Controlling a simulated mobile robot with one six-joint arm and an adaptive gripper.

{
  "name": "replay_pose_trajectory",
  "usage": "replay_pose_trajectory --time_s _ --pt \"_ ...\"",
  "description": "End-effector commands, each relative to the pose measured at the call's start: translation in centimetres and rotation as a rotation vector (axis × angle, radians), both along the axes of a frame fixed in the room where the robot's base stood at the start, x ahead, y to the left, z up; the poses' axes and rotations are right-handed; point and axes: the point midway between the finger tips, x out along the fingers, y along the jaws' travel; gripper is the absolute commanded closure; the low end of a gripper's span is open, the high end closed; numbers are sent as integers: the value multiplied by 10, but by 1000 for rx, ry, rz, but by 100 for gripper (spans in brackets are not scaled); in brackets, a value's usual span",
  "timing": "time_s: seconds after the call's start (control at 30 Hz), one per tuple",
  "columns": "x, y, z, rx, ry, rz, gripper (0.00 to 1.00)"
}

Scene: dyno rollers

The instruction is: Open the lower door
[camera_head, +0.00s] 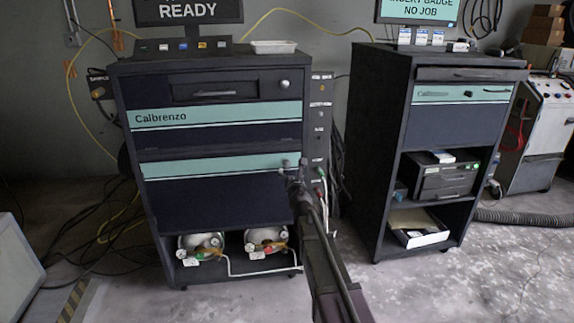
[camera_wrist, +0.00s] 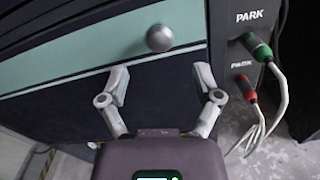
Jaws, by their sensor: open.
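The lower door (camera_head: 215,197) is a dark navy panel with a teal stripe along its top, on the left Calbrenzo cabinet. It looks shut. In the wrist view its teal band (camera_wrist: 60,62) crosses the upper left, and a round grey knob (camera_wrist: 159,38) sits near the door's right end. My gripper (camera_wrist: 161,74) is open, its two fingers spread below the knob with nothing between them. The knob is ahead of the fingertips, apart from them in the picture. In the head view my gripper (camera_head: 292,165) is at the door's upper right and covers the knob area.
A side panel (camera_wrist: 243,60) with green and red plugs (camera_wrist: 258,48) and white cables stands close right of the door. Two round units (camera_head: 267,240) sit on the open shelf below. A second cabinet (camera_head: 368,150) stands to the right. The floor in front is mostly clear.

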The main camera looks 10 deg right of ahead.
Motion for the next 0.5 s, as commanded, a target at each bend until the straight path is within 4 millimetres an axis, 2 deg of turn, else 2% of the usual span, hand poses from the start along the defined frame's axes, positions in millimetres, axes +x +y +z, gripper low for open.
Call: replay_pose_trajectory --time_s 0.03,0.2,0.5 --pt "13 0 0 0 0 0 18" --pt "38 0 0 0 0 0 18" --pt "68 0 0 0 0 0 18"
